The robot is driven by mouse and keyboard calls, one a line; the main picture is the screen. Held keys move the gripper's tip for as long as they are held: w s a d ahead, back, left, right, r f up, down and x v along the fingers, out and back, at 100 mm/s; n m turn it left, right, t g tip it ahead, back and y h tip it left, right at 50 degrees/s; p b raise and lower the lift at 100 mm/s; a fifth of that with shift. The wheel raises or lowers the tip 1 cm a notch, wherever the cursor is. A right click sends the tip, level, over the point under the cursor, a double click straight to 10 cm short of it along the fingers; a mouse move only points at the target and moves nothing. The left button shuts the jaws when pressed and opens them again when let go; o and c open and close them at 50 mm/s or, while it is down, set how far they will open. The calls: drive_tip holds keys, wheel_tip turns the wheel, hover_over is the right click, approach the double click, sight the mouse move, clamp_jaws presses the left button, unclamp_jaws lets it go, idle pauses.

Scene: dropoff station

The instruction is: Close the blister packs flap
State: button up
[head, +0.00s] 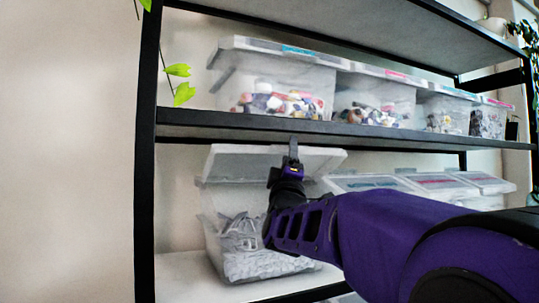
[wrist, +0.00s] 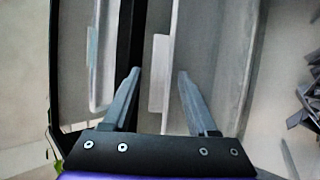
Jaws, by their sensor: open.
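The bin with the blister packs (head: 265,264) stands at the left end of the lower shelf. Its clear flap (head: 235,162) is raised, tilted up close under the shelf above. Grey and silver packs show inside, and some also show at the right edge in the wrist view (wrist: 302,98). My gripper (head: 293,150) is at the flap's front edge. In the wrist view my gripper (wrist: 158,76) is open, its two fingers on either side of the flap's pale lip (wrist: 160,72). I cannot tell whether a finger touches it. My arm hides part of the bin.
The upper shelf's black edge (head: 240,126) runs just above the flap and my gripper. Several filled clear bins (head: 280,85) stand on that upper shelf. More lidded bins (head: 375,183) stand to the right on the lower shelf. A black post (head: 146,160) stands at the left.

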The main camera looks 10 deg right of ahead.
clamp_jaws()
drive_tip(key=shift+h, duration=0.3)
idle(1.1)
